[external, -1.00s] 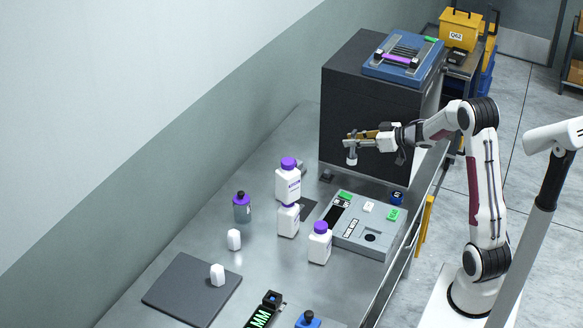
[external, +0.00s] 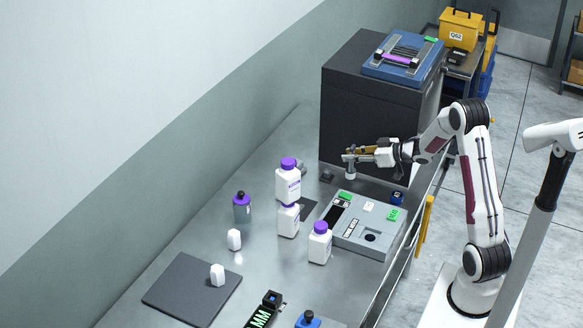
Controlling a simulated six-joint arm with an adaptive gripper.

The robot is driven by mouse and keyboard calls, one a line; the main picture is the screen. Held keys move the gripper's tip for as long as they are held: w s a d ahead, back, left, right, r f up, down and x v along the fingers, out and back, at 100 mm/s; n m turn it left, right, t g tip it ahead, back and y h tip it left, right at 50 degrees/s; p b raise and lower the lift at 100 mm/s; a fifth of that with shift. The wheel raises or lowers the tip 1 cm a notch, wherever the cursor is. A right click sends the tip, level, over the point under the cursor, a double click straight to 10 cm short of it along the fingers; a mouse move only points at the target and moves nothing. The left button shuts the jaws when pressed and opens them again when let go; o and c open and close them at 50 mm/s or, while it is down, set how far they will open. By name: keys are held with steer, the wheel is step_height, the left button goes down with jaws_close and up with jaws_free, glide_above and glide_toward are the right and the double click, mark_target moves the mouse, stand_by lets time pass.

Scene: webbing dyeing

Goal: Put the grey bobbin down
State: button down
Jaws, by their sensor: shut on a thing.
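The grey bobbin (external: 350,172) is a small pale grey piece hanging upright below the fingertips of my gripper (external: 351,157). My gripper is shut on it and holds it in front of the dark box, above the far end of the grey device with green displays (external: 382,233). The bobbin appears to be in the air, apart from the device and the bench. Its far side and the exact contact of the fingers are too small to tell.
White bottles with purple caps (external: 319,243) stand left of the device, two of them stacked (external: 288,184). A large dark box (external: 365,115) rises behind. A small blue item (external: 397,197) sits near the device. A dark mat (external: 190,290) lies front left.

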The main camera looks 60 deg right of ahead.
mark_target(351, 163)
steer(key=shift+f, duration=1.9)
steer(key=shift+f, duration=0.1)
steer(key=c, duration=1.8)
jaws_free()
steer(key=shift+s+r, duration=0.35)
steer(key=shift+s, duration=0.15)
steer(key=v, duration=1.1)
